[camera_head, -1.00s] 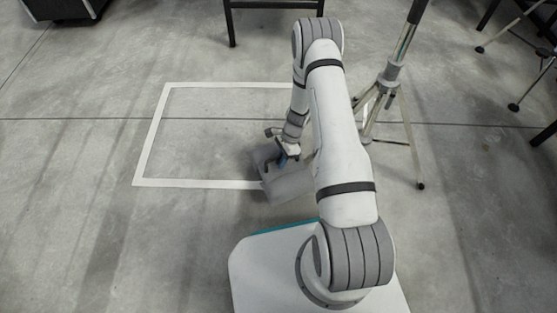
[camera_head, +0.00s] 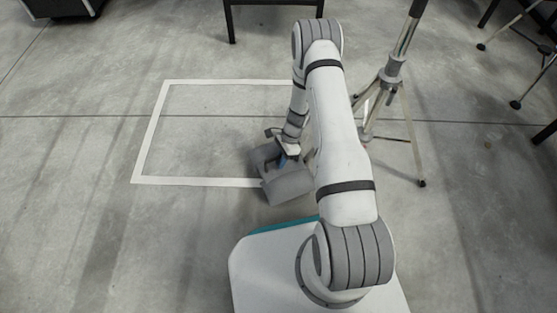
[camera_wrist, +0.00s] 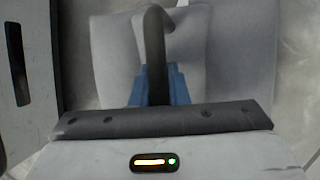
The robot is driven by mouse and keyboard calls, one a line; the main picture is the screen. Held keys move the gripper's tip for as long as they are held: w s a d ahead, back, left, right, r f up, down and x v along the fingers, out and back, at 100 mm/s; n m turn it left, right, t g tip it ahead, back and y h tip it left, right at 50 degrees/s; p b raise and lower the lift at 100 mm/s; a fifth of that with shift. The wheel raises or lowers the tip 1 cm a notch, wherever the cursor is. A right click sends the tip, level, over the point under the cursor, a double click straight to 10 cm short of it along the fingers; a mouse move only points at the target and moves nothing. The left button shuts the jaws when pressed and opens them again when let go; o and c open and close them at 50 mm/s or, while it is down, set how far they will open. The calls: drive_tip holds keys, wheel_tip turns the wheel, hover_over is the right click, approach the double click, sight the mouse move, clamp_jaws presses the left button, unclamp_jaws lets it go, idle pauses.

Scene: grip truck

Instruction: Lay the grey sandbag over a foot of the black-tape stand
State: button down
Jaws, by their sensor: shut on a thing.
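The grey sandbag (camera_head: 287,185) hangs from or rests under my gripper (camera_head: 285,158), just in front of my base; I cannot tell if it touches the floor. In the wrist view, the blue fingers of my gripper (camera_wrist: 160,86) are shut on its dark strap handle (camera_wrist: 155,45), with the two grey lobes of the sandbag (camera_wrist: 240,45) on either side. A metal tripod stand (camera_head: 391,78) with a black upper part stands right of my arm. One leg ends in a dark foot (camera_head: 421,183); my arm hides part of the other legs. I cannot make out tape on it clearly.
A white tape rectangle (camera_head: 150,135) marks the floor on the left; the sandbag overlaps its near edge. A dark table (camera_head: 275,5) stands at the back. Another thin-legged stand (camera_head: 500,40) is at the upper right. Floor right of my base is clear.

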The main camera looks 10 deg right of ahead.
drive_tip(key=shift+f, duration=0.3)
drive_tip(key=c, duration=1.3)
unclamp_jaws()
drive_tip(key=shift+c, duration=0.2)
drive_tip(key=shift+s+f, duration=0.1)
drive_tip(key=shift+f, duration=0.05)
drive_tip(key=p+v, duration=0.3)
drive_tip(key=v, duration=0.5)
wheel_tip(320, 180, up, 44)
drive_tip(key=s+a+n+t+h+p, duration=0.15)
drive_tip(key=n+p, duration=0.55)
drive_tip(key=p, duration=0.9)
drive_tip(key=s+r+n+t+p, duration=0.1)
drive_tip(key=s+r+n+p, duration=0.2)
drive_tip(key=r, duration=0.9)
drive_tip(key=s+r+n+t+h+p, duration=0.1)
drive_tip(key=s+r+n+p, duration=0.2)
drive_tip(key=s+r+p, duration=0.6)
drive_tip(key=s+r+n+t+h+p, duration=0.1)
drive_tip(key=s+r+p, duration=0.6)
drive_tip(key=r, duration=0.8)
drive_tip(key=shift+s+d+r+n+t+h, duration=0.1)
drive_tip(key=shift+s+r+n+t+h, duration=0.15)
drive_tip(key=shift+s+n, duration=0.3)
drive_tip(key=shift+s+d+r+n+t, duration=0.15)
drive_tip(key=shift+s+n+t, duration=0.2)
drive_tip(key=shift+n, duration=0.3)
